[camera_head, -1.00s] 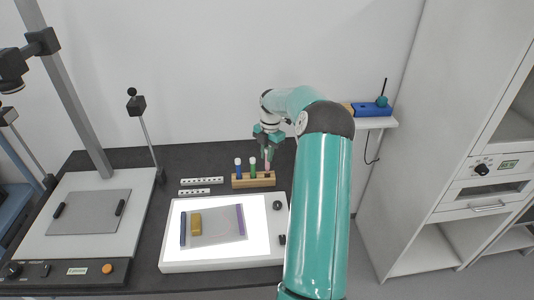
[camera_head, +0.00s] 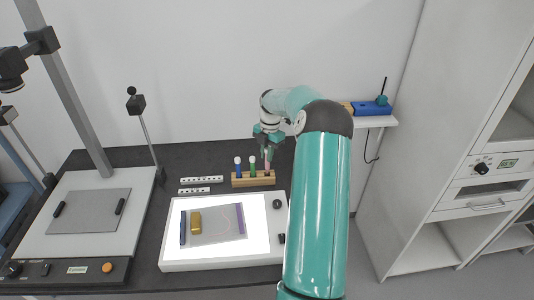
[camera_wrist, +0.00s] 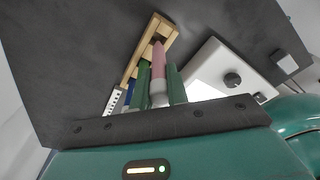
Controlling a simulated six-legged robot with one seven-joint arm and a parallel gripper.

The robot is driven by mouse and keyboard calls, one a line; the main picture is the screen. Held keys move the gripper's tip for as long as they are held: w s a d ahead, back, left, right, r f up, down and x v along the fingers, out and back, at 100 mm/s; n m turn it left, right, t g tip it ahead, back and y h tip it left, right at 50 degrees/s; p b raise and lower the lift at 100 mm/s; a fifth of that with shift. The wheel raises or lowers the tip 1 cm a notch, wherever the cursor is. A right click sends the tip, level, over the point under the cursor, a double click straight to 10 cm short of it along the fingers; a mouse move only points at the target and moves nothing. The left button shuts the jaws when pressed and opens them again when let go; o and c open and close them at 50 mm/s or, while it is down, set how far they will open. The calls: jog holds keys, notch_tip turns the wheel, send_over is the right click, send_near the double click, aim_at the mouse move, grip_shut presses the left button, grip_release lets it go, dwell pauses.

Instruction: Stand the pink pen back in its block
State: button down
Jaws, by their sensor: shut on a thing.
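The wooden pen block (camera_head: 242,183) stands at the back of the dark bench, with a blue pen (camera_head: 238,170) and a green pen (camera_head: 253,165) upright in it. My gripper (camera_head: 267,155) is over the block's right end. In the wrist view my gripper (camera_wrist: 158,72) is shut on the pink pen (camera_wrist: 158,60), one green finger on each side. The pink pen's far end overlaps the end of the block (camera_wrist: 165,27). I cannot tell whether it is inside a hole or just above it. The pink pen also shows small in the head view (camera_head: 267,167).
A lit white light box (camera_head: 180,260) with a sheet and a yellow-brown piece lies just in front of the block. Two white perforated strips (camera_head: 202,180) lie left of it. A copy stand (camera_head: 85,225) fills the left. A shelf (camera_head: 378,122) holds a blue item.

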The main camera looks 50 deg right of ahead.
aim_at(267, 169)
jog(key=shift+f, duration=1.8)
dwell(0.8)
jog(key=c, duration=0.7)
grip_release()
jog(key=shift+r, duration=0.1)
jog(key=shift+r, duration=3.4)
